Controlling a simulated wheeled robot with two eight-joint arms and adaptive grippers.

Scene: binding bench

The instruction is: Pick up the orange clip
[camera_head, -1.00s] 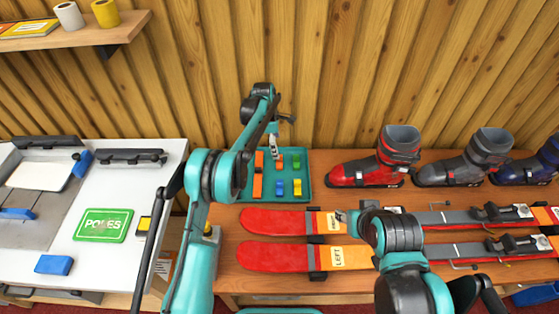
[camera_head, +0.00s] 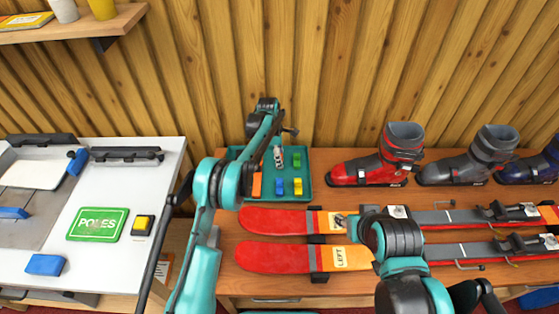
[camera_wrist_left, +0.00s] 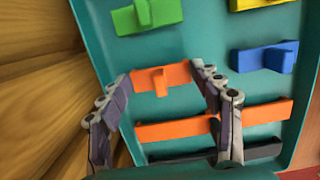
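A small orange clip (camera_wrist_left: 163,79) lies in the teal tray (camera_wrist_left: 185,62), seen in the left wrist view. My left gripper (camera_wrist_left: 160,78) is open, with one finger on each side of the clip; I cannot tell whether they touch it. In the head view my left gripper (camera_head: 278,156) is over the upper part of the tray (camera_head: 306,190) and largely hides the clip. My right arm stands over the skis, but its gripper does not show clearly.
The tray also holds a green clip (camera_wrist_left: 147,14), a blue clip (camera_wrist_left: 265,57), a yellow clip (camera_head: 298,187) and a longer orange piece (camera_wrist_left: 215,121). Skis (camera_head: 280,220) lie in front, boots (camera_head: 380,163) stand to the right, and a wooden wall rises behind.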

